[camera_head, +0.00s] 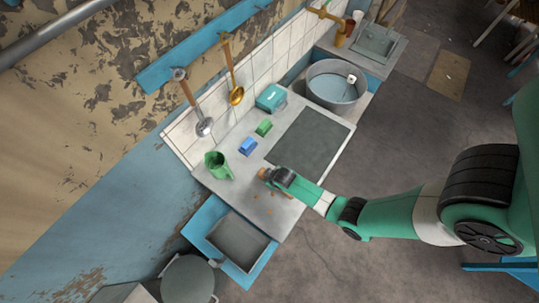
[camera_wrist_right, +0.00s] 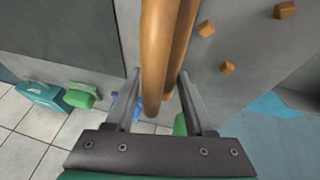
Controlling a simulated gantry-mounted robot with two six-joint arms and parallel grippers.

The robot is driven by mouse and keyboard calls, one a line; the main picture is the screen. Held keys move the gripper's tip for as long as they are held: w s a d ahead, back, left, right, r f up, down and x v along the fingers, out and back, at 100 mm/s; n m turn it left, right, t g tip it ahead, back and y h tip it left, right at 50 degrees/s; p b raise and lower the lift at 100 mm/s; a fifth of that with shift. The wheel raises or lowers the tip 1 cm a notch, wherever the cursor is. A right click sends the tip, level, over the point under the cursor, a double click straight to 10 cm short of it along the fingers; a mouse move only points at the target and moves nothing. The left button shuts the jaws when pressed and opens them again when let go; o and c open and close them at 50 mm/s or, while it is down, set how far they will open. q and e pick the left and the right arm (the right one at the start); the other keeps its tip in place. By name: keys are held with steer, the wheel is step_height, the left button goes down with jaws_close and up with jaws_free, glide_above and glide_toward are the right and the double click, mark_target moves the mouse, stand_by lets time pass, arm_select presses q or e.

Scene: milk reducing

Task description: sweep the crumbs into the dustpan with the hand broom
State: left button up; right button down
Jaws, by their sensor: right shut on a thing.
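My right gripper (camera_head: 268,175) is low over the grey counter in the head view. In the right wrist view the gripper (camera_wrist_right: 160,88) is shut on a brown wooden handle (camera_wrist_right: 153,60), with a second brown rod close beside it. I see no bristles, so the broom's head is hidden. Brown crumbs lie on the counter: one (camera_wrist_right: 207,28), another (camera_wrist_right: 227,68) and a third (camera_wrist_right: 285,10), right of the handle. In the head view a crumb (camera_head: 268,211) shows near the counter's lower end. I cannot pick out a dustpan for sure. My left gripper is not in view.
A green mug (camera_head: 217,166), a blue block (camera_head: 247,146), a green block (camera_head: 264,127) and a teal box (camera_head: 271,98) stand along the tiled wall. A grey tray in a blue frame (camera_head: 237,242) is past the counter's lower end. A round metal tub (camera_head: 336,88) stands beyond the far end.

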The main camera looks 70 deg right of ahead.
steer(key=shift+w+a, duration=0.25)
steer(key=shift+a, duration=0.7)
steer(key=shift+w+a, duration=0.25)
steer(key=shift+a, duration=0.7)
steer(key=shift+a, duration=0.1)
steer(key=shift+w+a, duration=0.25)
steer(key=shift+a, duration=0.45)
steer(key=shift+w+a, duration=0.15)
steer(key=shift+a, duration=0.4)
steer(key=shift+w+a, duration=0.15)
steer(key=shift+a, duration=0.4)
steer(key=shift+w+a+p, duration=0.25)
steer(key=shift+a, duration=0.75)
steer(key=shift+w+a+p, duration=0.25)
steer(key=shift+a, duration=0.7)
